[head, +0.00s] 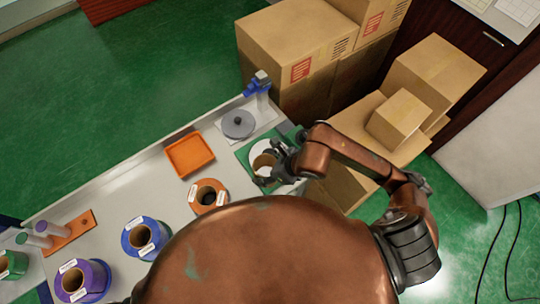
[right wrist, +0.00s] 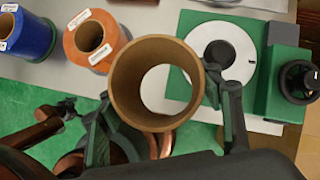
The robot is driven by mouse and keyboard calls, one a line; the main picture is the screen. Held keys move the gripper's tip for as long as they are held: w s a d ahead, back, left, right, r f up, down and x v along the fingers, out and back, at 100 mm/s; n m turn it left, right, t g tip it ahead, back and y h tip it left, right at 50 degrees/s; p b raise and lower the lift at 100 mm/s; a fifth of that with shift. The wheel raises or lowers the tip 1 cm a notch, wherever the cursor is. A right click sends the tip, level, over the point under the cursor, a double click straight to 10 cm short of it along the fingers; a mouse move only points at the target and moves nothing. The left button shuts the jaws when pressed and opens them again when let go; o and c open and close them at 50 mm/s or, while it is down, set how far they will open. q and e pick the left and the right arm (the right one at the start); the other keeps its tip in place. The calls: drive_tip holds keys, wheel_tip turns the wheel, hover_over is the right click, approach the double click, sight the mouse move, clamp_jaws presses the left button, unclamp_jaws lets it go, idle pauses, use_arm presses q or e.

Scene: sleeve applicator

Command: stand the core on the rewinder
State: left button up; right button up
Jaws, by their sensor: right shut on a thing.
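The core is an open brown cardboard tube (right wrist: 122,88). My right gripper (right wrist: 160,98) is shut on it, with a finger on each side of its wall. The head view also shows the core (head: 262,163) between the fingers of my right gripper (head: 272,167). The rewinder has a green base (head: 244,152), a white disc (right wrist: 240,52) with a dark hub, and a black knob (right wrist: 298,80) at its side. In the right wrist view the core appears left of the hub, overlapping the base's edge. Its height above the base is unclear. My left gripper is not seen.
An orange-labelled roll (head: 208,197), a blue roll (head: 140,226) and a purple roll (head: 95,275) stand along the table. An orange tray (head: 190,155) and a grey disc (head: 238,126) lie behind. Cardboard boxes (head: 292,45) stand beyond the table.

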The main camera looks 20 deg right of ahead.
drive_tip(key=w+d+f, duration=0.3)
drive_tip(key=w+f, duration=0.1)
drive_tip(key=w, duration=0.4)
hover_over(267, 151)
drive_tip(key=s, duration=0.2)
drive_tip(key=f, duration=0.3)
drive_tip(key=f+p, duration=0.1)
drive_tip(key=shift+s+d+f, duration=0.1)
drive_tip(key=shift+d+f, duration=0.2)
drive_tip(key=shift+f, duration=0.05)
drive_tip(key=shift+w+d+f, duration=0.2)
drive_tip(key=shift+w+f, duration=0.25)
drive_tip(key=shift+f, duration=1.65)
drive_tip(key=o, duration=1.2)
drive_tip(key=shift+c, duration=0.2)
drive_tip(key=v, duration=1.2)
drive_tip(key=shift+a, duration=0.1)
